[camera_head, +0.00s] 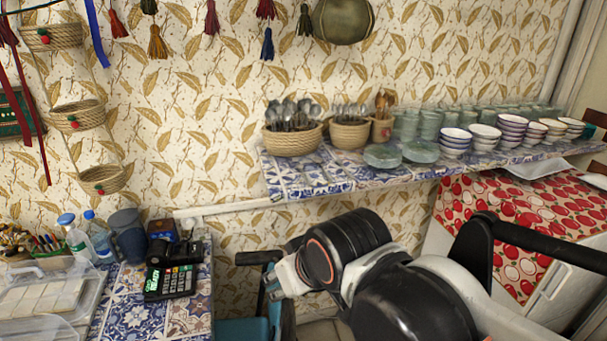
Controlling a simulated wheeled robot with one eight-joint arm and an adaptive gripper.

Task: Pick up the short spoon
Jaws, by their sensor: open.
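Several metal spoons stand in a large woven basket (290,141) on the blue-tiled shelf (345,180). More cutlery stands in a smaller woven basket (349,137) to its right. A few thin pale pieces that look like cutlery (320,168) lie flat on the shelf in front of the baskets. They are too small for me to tell which is the short spoon. My arm crosses the lower middle and right, below the shelf. None of the spoons is touched by my arm.
Glass saucers (382,156), glasses (430,124) and stacked bowls (484,135) crowd the shelf's right part. A lower table at left holds bottles (77,240), a card terminal (171,278) and clear boxes (40,300). The shelf's front left is fairly clear.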

